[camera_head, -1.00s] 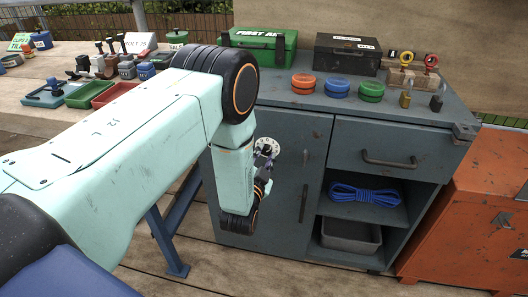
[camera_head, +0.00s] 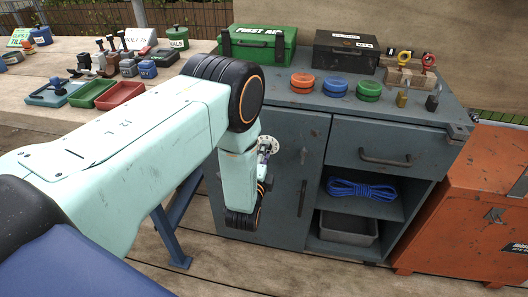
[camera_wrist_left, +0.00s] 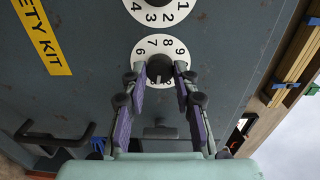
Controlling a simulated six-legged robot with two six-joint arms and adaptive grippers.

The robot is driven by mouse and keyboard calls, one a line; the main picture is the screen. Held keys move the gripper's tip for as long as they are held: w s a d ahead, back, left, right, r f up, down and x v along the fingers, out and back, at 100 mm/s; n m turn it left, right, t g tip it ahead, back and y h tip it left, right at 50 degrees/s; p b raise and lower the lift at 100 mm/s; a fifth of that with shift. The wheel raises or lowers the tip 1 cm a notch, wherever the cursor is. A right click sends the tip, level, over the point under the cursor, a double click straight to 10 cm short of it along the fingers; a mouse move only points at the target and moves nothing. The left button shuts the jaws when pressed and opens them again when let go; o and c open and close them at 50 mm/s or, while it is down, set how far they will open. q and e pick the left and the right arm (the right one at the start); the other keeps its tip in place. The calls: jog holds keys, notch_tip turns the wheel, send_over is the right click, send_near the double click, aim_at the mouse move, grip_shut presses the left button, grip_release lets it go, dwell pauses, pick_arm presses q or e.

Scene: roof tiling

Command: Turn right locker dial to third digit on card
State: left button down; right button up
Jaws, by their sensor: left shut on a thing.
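A white numbered locker dial (camera_wrist_left: 165,54) with a dark centre knob is on the grey cabinet door. My left gripper (camera_wrist_left: 160,76) has its two fingers on either side of this knob, shut on it. A second numbered dial (camera_wrist_left: 160,10) lies partly out of frame at the top of the left wrist view. In the head view a white dial disc (camera_head: 267,144) shows beside my left gripper (camera_head: 264,158), whose fingers are small and partly behind the wrist. Which digit the knob points to is hidden by the fingers. I cannot make out a digit card. My right gripper is out of view.
The grey cabinet (camera_head: 290,130) has a drawer above open shelves with blue rope (camera_head: 361,189) and a grey bin (camera_head: 348,231). An orange chest (camera_head: 470,205) is at right.

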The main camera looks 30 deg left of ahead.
pick_arm(q)
jog(key=shift+m, duration=0.9)
jog(key=c, duration=1)
grip_release()
jog(key=shift+s, duration=0.1)
jog(key=v, duration=1.2)
